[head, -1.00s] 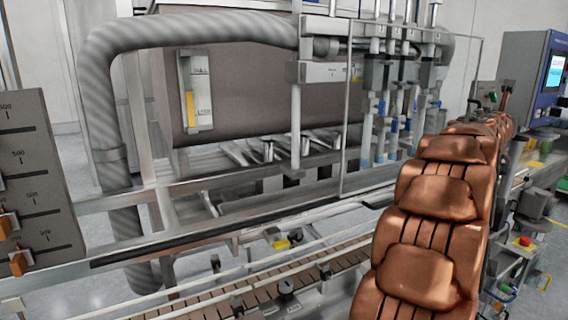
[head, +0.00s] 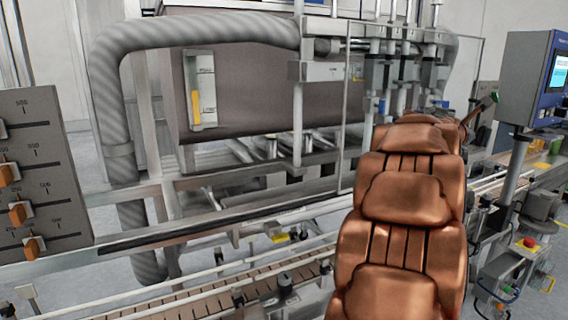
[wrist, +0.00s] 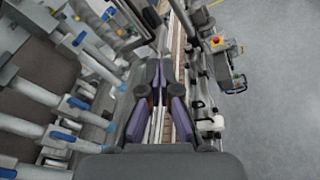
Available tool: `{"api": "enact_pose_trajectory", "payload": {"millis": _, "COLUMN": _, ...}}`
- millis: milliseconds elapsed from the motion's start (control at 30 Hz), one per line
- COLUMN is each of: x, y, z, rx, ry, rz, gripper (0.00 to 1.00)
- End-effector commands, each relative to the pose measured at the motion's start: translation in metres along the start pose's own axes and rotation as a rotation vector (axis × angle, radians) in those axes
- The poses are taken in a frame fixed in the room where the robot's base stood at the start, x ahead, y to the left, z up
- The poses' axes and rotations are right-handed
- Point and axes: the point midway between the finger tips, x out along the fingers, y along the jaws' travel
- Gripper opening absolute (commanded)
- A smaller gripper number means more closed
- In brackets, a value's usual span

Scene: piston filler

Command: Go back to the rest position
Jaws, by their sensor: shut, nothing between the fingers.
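My gripper (wrist: 158,78) shows in the wrist view, with its dark and purple fingers closed together and nothing held between them. It hangs above the conveyor (wrist: 180,62) of the filling machine, apart from it as far as I can tell. In the head view my copper-coloured arm rises from the lower right toward the machine, and I cannot make out the gripper's fingers there.
A slider panel (head: 42,165) with orange knobs stands at the left. The machine's guard frame, ribbed hose (head: 112,110) and nozzles with blue parts (wrist: 78,103) are close. A blue screen unit (head: 530,80) and red stop button (head: 530,242) lie right. Open floor (wrist: 270,80) lies right in the wrist view.

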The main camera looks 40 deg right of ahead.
Motion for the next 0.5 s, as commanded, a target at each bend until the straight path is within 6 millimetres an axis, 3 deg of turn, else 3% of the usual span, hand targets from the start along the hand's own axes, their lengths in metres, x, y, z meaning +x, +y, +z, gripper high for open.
{"api": "enact_pose_trajectory", "payload": {"millis": 100, "x": -0.037, "y": 0.015, "z": -0.04, "rx": 0.167, "ry": 0.077, "rz": -0.023, "gripper": 0.0}}
{"api": "enact_pose_trajectory", "payload": {"millis": 267, "x": -0.088, "y": 0.02, "z": -0.095, "rx": 0.374, "ry": 0.19, "rz": -0.093, "gripper": 0.0}}
{"api": "enact_pose_trajectory", "payload": {"millis": 500, "x": -0.178, "y": 0.009, "z": -0.18, "rx": 0.628, "ry": 0.366, "rz": -0.259, "gripper": 0.0}}
